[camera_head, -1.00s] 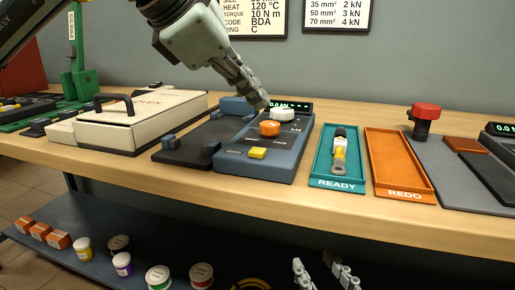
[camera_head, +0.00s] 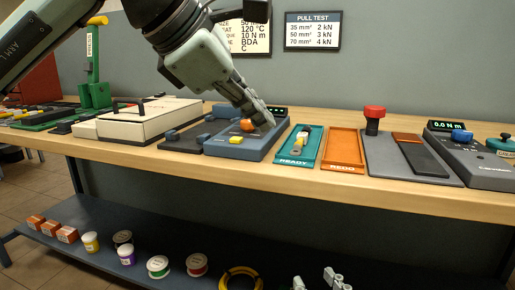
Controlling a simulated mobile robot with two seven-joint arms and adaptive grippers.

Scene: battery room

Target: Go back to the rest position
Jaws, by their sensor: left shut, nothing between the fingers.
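My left gripper (camera_head: 264,117) comes in from the upper left with its fingers shut and empty. Its fingertips are in front of the right side of the blue-grey device (camera_head: 225,149) with an orange knob (camera_head: 247,125) and a yellow button (camera_head: 236,140). The fingers hide part of that device and its small display; I cannot tell whether they touch it. My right gripper (camera_head: 318,282) shows only as fingers at the bottom edge, in front of the lower shelf. Its two fingers stand apart with nothing seen between them.
The teal READY tray (camera_head: 285,160) holds a cable piece. The orange REDO tray (camera_head: 342,167) looks empty. A red-knobbed post (camera_head: 374,118) and a torque device (camera_head: 470,160) stand further right. A beige box (camera_head: 140,125) and green press (camera_head: 93,65) stand left. Spools line the lower shelf (camera_head: 90,215).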

